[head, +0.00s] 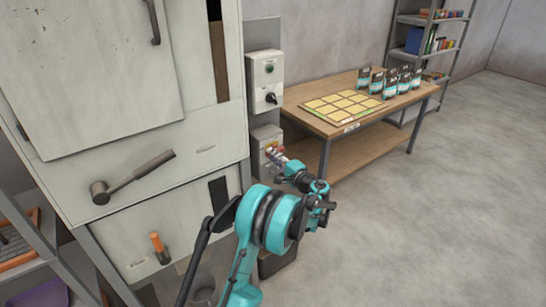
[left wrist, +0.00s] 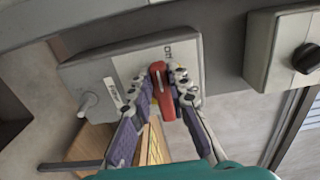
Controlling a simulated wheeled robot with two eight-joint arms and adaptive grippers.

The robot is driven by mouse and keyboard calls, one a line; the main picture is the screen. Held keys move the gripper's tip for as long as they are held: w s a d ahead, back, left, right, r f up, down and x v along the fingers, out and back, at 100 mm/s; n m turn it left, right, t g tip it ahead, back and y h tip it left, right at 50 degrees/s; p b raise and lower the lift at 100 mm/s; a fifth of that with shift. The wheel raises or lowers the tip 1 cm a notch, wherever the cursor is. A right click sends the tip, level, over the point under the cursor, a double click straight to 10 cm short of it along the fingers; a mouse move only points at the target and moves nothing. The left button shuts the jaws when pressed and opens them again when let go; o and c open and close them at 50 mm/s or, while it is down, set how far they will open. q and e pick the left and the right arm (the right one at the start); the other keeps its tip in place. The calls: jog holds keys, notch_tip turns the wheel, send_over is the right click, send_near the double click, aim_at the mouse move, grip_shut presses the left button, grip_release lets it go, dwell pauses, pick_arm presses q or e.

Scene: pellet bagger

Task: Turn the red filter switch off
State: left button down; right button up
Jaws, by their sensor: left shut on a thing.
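The red filter switch (left wrist: 163,106) is a red rotary handle on a grey box (left wrist: 92,80) in the left wrist view. The same lower grey box (head: 264,134) is mounted beside the machine in the head view. My left gripper (head: 275,157) reaches that box from the front. In the left wrist view its two purple-lined fingers (left wrist: 166,88) are closed on either side of the red handle. In the head view the fingers mostly hide the switch. My right gripper does not show.
A second box (head: 262,70) with a black knob (head: 271,98) sits directly above. A wooden table (head: 311,117) with bags (head: 390,83) stands to the right. The machine cabinet (head: 215,120), with a hammer-like handle (head: 140,177), is on the left. Floor at right is clear.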

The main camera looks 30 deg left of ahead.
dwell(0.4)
pick_arm(q)
jog(key=c, duration=1.4)
grip_release()
jog(key=shift+c, duration=0.2)
jog(key=v, duration=1.2)
jog(key=shift+f, duration=0.1)
